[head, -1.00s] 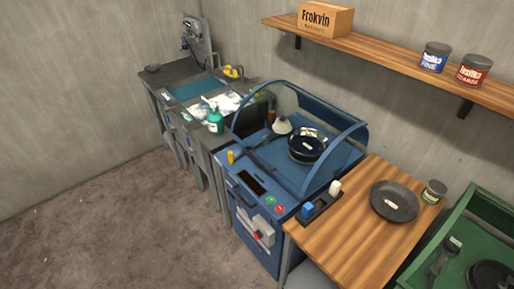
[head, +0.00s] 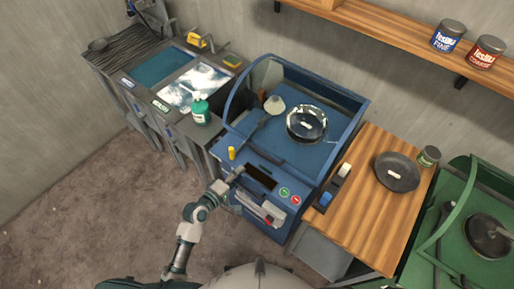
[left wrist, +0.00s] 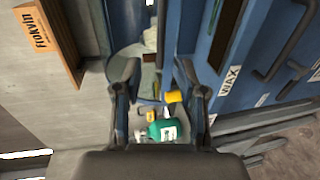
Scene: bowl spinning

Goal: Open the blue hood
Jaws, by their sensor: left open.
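The blue hood (head: 363,117) is a clear cover with a curved blue frame over the blue machine (head: 325,165). Through it I see a shiny dark bowl (head: 306,124) and a pale cone-shaped piece (head: 274,105). My left gripper (head: 237,174) is at the machine's front left top edge, close to a yellow knob (head: 232,153) and below the hood's frame. In the left wrist view its fingers (left wrist: 155,80) are spread and empty, with the blue front panel (left wrist: 205,60) at the right. My right gripper is in neither view.
A green bottle (head: 200,111) stands on the sink bench left of the machine. A wooden table (head: 365,220) with a dark pan (head: 397,172) stands right, then a green machine (head: 455,255). A wooden shelf (head: 400,45) runs above. The floor in front is clear.

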